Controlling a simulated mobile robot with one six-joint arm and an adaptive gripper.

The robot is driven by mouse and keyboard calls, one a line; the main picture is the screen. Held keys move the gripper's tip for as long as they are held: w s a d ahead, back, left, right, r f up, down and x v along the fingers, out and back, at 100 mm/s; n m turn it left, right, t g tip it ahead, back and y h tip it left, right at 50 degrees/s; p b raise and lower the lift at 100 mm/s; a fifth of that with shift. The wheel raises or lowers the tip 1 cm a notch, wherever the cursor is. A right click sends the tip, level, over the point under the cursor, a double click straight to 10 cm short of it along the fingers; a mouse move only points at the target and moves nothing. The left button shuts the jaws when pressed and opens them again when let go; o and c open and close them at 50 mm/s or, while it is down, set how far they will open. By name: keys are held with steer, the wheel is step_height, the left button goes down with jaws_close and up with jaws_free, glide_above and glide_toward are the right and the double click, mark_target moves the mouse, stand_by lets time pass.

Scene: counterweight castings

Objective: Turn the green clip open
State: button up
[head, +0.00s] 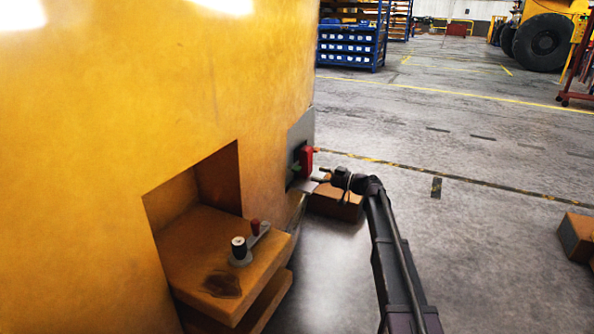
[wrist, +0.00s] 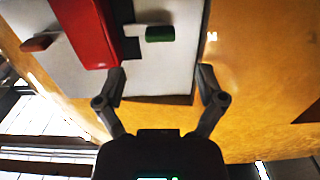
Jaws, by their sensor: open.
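The green clip (wrist: 160,33) is a small green block on a white-grey bar, beside a red box (wrist: 86,28) on a pale grey plate (wrist: 165,75) in the wrist view. In the head view the clip (head: 295,167) is a tiny green spot at the left of the red box (head: 305,160). My gripper (wrist: 161,78) is open and empty. Its fingers point toward the plate, with the clip ahead between their lines and apart from them. In the head view my gripper (head: 321,178) is small, close in front of the plate.
The plate is fixed on a large yellow casting (head: 110,90). A recess with an orange ledge (head: 205,260) carries a small lever with two knobs (head: 249,243). Orange blocks (head: 335,205) lie on the floor. Open floor (head: 480,240) extends right. A brown-red handle (wrist: 40,42) sticks out beside the red box.

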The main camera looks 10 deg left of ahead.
mark_target(300, 170)
steer(key=x, duration=0.8)
steer(key=shift+a, duration=0.1)
steer(key=shift+a, duration=0.1)
steer(key=c, duration=1.1)
